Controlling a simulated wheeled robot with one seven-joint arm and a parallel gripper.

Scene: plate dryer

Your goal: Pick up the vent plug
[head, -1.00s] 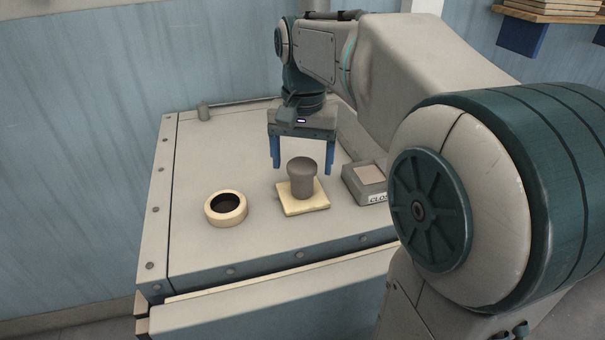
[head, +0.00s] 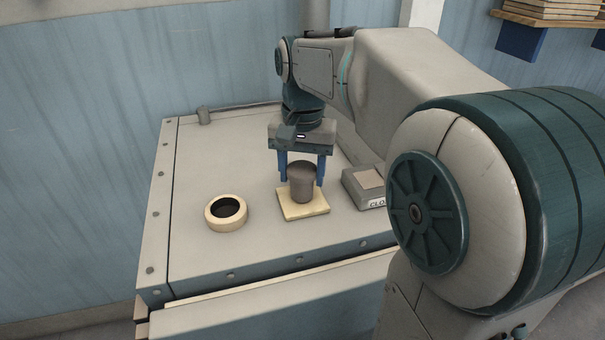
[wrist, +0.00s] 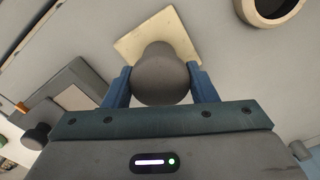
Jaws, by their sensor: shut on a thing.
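The vent plug (head: 302,184) is a dark grey-brown knob with a wide rounded top and narrower body. It stands upright on a square cream pad (head: 288,211) on top of the dryer. My gripper (head: 301,180) points down from behind it, with its blue fingers shut on the plug, one at each side. In the wrist view the plug's round top (wrist: 160,75) sits between the two blue fingers (wrist: 160,86). The plug's underside is hidden, and it shows no clear gap above the pad.
A cream ring around a dark opening (head: 226,228) lies to the left on the dryer top (head: 230,160). A grey box with a partly hidden label (head: 364,188) stands close on the right. A small grey peg (head: 204,115) is at the back left.

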